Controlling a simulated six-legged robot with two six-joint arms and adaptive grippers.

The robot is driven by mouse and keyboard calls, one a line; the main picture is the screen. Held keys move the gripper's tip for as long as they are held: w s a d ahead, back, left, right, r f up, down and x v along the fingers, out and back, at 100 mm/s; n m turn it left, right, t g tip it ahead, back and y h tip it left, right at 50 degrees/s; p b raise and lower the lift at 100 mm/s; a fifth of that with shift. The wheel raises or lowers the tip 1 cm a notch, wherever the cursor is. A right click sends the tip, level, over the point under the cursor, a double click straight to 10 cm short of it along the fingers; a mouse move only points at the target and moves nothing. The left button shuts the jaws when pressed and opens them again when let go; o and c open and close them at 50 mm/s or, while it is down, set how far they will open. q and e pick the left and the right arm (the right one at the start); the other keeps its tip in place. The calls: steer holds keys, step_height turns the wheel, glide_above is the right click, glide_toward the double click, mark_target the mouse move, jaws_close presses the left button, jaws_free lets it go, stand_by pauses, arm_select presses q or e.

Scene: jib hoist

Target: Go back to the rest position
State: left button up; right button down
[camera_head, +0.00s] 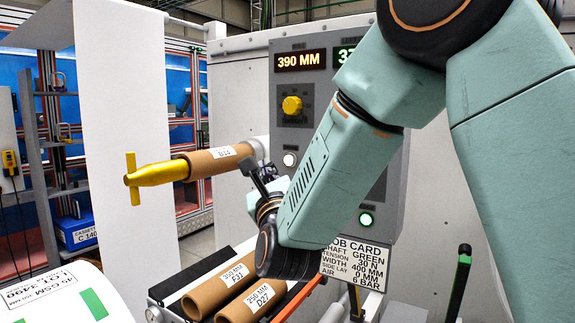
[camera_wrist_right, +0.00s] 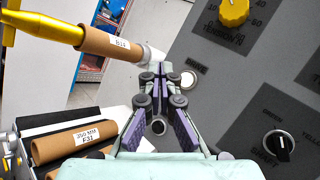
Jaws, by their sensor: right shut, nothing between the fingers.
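My right arm comes in from the upper right of the head view and crosses in front of the grey control panel (camera_head: 293,88). My right gripper (camera_head: 256,172) is partly hidden behind its own wrist, near the panel's left edge. In the right wrist view my right gripper (camera_wrist_right: 158,76) points at the panel side, its fingers together and empty. A white round button (camera_head: 290,159) is close to the fingertips; it also shows in the wrist view (camera_wrist_right: 187,80). Whether the fingers touch anything is hard to tell. My left gripper is not in view.
A cardboard core (camera_head: 208,161) sits on a shaft with a yellow handle (camera_head: 158,174), left of the gripper. Labelled cores (camera_head: 219,289) lie on a rack below. The panel has a yellow knob (camera_head: 292,105) and a lit green button (camera_head: 366,219). White web (camera_head: 120,120) hangs at left.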

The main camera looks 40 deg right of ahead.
stand_by(0.5)
steer(key=s+a+f+n+g+y+b, duration=0.2)
steer(key=a+f+n+g+y, duration=0.1)
steer(key=f+n, duration=0.75)
steer(key=s+a+f+n+g+y+b, duration=0.25)
steer(key=f+n, duration=0.55)
steer(key=f, duration=0.6)
steer(key=s+a+f+n+g+y+b, duration=0.15)
steer(key=f+n+g, duration=0.25)
steer(key=f+n, duration=0.75)
steer(key=s+a+f+n+g+b, duration=0.1)
steer(key=s+f+g+b, duration=0.2)
steer(key=s+f, duration=0.7)
steer(key=s+a+f+n+g+y+b, duration=0.1)
steer(key=s+f+n+g+b, duration=0.1)
steer(key=s+f, duration=0.9)
steer(key=s+a+f+n+g+b, duration=0.1)
steer(key=s+f+g+b, duration=0.3)
steer(key=s+f, duration=0.6)
step_height(320, 180, down, 2)
steer(key=shift+s+a+f+n+g+y, duration=0.1)
steer(key=shift+s+a+n+g+y, duration=0.15)
steer(key=shift+n+g+y, duration=0.2)
